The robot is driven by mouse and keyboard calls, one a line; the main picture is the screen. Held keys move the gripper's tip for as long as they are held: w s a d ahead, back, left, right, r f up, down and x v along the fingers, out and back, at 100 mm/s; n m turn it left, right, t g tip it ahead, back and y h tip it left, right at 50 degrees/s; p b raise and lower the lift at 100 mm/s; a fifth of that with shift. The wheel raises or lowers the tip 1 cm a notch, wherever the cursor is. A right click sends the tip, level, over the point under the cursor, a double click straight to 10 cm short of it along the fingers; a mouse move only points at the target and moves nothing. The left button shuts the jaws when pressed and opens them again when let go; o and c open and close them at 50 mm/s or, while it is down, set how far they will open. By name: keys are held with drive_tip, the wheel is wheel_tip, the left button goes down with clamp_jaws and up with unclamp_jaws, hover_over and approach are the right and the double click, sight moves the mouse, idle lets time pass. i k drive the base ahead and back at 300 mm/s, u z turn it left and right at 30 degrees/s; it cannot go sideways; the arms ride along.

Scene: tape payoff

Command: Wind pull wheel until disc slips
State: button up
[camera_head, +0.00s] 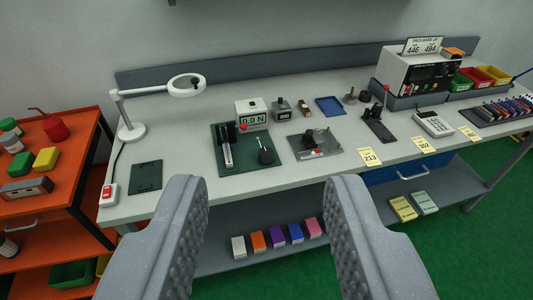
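My gripper (262,186) is open and empty; its two grey fingers with studded inner pads rise from the bottom of the picture, in front of the bench. Between and beyond the fingertips, a dark green plate (275,168) lies on the bench. On it stand a pale upright piece with a black top (227,148) and a small black round part with a thin upright pin (266,156), perhaps the pull wheel. A white meter (251,114) reading 0.0 N stands behind them. A red ball (244,125) shows at its front. The disc cannot be made out for sure.
A grey fixture plate (315,147) stands right of the green plate, and a dark stand (377,125) farther right. A magnifier lamp (133,131) and dark green pad (146,175) are at left. An orange cart (75,150) stands left; small boxes (275,237) sit on the lower shelf.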

sight(265, 154)
drive_tip(key=u, duration=0.05)
drive_tip(key=k, duration=1)
drive_tip(key=z, duration=0.65)
drive_tip(key=i, duration=2.15)
drive_tip(key=u, duration=0.55)
